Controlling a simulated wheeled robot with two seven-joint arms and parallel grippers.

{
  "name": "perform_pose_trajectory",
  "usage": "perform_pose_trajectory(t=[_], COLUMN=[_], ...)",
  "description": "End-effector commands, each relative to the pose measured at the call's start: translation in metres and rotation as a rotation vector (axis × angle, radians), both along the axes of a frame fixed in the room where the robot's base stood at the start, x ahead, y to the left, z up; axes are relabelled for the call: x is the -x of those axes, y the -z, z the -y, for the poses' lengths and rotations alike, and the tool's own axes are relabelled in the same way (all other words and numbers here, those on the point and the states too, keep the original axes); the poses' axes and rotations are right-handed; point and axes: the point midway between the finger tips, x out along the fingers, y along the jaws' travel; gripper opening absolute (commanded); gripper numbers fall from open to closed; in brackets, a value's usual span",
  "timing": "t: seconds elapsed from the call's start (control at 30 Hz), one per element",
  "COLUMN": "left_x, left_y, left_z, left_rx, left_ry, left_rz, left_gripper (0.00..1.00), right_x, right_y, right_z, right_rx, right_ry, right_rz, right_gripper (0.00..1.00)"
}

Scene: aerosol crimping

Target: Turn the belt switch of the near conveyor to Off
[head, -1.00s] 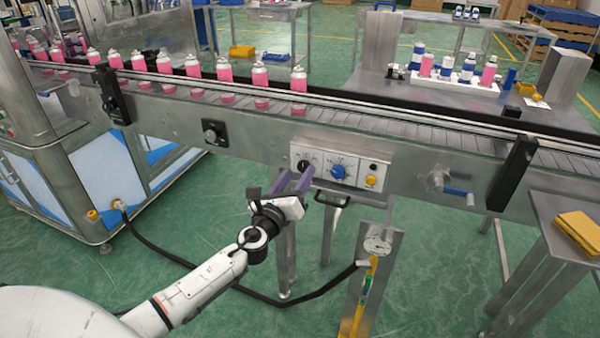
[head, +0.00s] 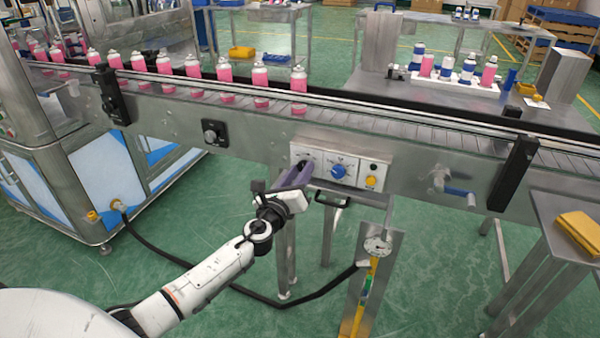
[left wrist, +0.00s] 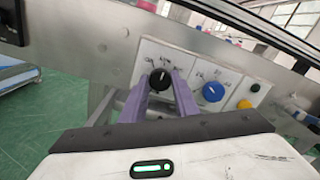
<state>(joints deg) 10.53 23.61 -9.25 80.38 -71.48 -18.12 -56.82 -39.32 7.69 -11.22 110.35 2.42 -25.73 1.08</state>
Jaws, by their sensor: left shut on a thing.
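The near conveyor (head: 240,138) runs across the head view, with a control panel (head: 372,160) on its front. My left gripper (head: 302,174) is at the panel's left end, shut on the black belt switch (left wrist: 160,79). In the left wrist view its two purple fingers stand on either side of the black knob, whose white mark points up and slightly right. In the head view the fingers hide most of the knob. The small lettering around it is too blurred to read surely. My right gripper is not in view.
A blue knob (head: 338,171) and a yellow button (head: 371,181) sit right of the switch. A drawer-like handle (head: 332,203) is below the panel. A gauge on a stand (head: 377,246) is at lower right. Pink cans (head: 225,72) stand on the belt.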

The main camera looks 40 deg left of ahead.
Motion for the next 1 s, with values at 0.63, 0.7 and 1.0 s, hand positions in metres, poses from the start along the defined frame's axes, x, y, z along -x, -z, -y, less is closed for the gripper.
perform_pose_trajectory(t=[0.63, 0.7, 1.0], left_x=[0.0, 0.0, 0.0], left_y=[0.003, 0.002, 0.002], left_z=[0.0, 0.0, 0.0], left_rx=[0.44, 0.502, 0.714], left_ry=[0.0, 0.001, -0.001], left_rz=[0.106, 0.12, 0.171], left_gripper=[0.05, 0.05, 0.05], right_x=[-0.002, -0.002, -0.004], right_y=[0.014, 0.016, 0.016], right_z=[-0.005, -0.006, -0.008], right_rx=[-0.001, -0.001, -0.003], right_ry=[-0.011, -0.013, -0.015], right_rz=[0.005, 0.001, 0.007], right_gripper=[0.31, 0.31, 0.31])
